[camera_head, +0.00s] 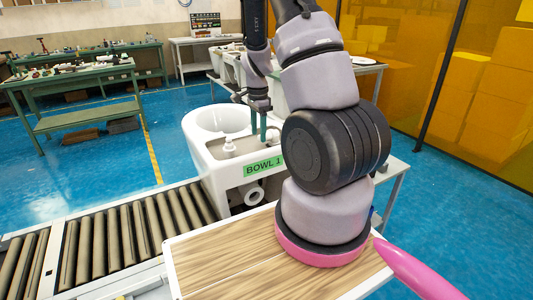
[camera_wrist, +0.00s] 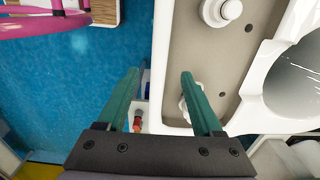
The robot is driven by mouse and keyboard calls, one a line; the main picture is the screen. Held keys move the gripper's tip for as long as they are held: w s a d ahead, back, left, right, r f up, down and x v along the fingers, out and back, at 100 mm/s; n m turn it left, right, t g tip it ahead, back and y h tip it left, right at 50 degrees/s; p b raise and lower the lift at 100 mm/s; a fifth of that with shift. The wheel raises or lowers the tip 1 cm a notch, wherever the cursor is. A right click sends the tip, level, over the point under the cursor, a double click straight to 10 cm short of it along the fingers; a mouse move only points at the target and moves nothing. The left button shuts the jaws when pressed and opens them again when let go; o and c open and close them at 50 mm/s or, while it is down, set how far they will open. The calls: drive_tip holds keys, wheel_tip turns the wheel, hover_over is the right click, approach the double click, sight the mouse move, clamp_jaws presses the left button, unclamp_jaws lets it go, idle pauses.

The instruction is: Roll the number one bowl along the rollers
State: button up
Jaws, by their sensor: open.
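The white toilet bowl (camera_head: 208,162), with a green "BOWL 1" label (camera_head: 264,166), stands at the right end of the roller conveyor (camera_head: 120,238). My gripper (camera_head: 258,128) is over its rear deck, with two green fingers pointing down. In the wrist view the bowl (camera_wrist: 205,50) fills the right side, and its white edge lies between the spread fingers of my gripper (camera_wrist: 161,82). One finger is over the outside and one over the grey deck. The gripper is open; I cannot tell whether either finger touches the bowl. My arm hides part of the bowl's right side.
The rollers run free to the left of the bowl. A wood-topped table (camera_head: 215,265) is in front. More white bowls (camera_head: 232,68) stand behind. A green workbench (camera_head: 75,85) is at the back left, and yellow panels (camera_head: 440,75) are at the right.

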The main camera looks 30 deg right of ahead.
sight(259, 152)
wheel_tip(259, 152, down, 9)
drive_tip(key=shift+f, duration=0.15)
drive_tip(key=shift+a, duration=0.1)
drive_tip(key=shift+c, duration=0.3)
clamp_jaws()
idle(1.2)
